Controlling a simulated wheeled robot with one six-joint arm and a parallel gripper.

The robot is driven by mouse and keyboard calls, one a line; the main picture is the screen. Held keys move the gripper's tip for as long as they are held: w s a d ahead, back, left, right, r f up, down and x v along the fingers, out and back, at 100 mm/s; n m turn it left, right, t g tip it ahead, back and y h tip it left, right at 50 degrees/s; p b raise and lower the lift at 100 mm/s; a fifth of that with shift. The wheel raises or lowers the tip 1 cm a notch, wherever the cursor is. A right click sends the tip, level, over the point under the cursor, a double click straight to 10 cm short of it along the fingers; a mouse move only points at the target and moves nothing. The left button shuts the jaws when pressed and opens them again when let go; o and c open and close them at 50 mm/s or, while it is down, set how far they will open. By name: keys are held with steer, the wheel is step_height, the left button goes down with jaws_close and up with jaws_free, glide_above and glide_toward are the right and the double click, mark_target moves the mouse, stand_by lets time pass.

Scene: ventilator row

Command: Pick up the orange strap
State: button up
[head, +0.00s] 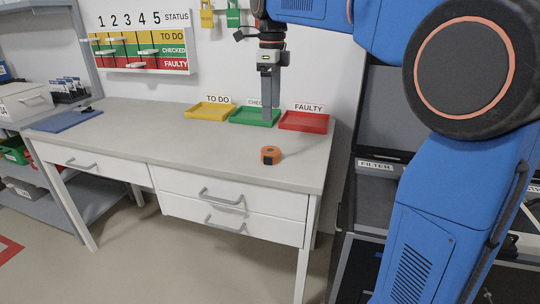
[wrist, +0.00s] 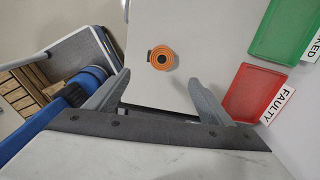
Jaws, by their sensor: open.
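The orange strap (head: 270,155) is a small coil with a dark centre. It lies on the grey bench top (head: 180,137) near its right front edge. It also shows in the wrist view (wrist: 161,57), with a small dark piece on its left side. My gripper (head: 268,118) points down above the back of the bench and overlaps the green tray in the head view. In the wrist view its two fingers (wrist: 158,80) are spread wide with nothing between them. The strap appears beyond the fingertips, apart from them.
A yellow TO DO tray (head: 210,111), a green CHECKED tray (head: 255,117) and a red FAULTY tray (head: 304,122) line the back of the bench. A blue mat (head: 66,121) lies at the far left. The bench around the strap is clear.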

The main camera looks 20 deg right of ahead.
glide_above(270, 151)
steer(key=f, duration=0.8)
steer(key=shift+d, duration=0.25)
steer(key=shift+w+a+f, duration=0.1)
steer(key=shift+a+f, duration=0.05)
steer(key=shift+f, duration=2.8)
steer(key=c, duration=1.2)
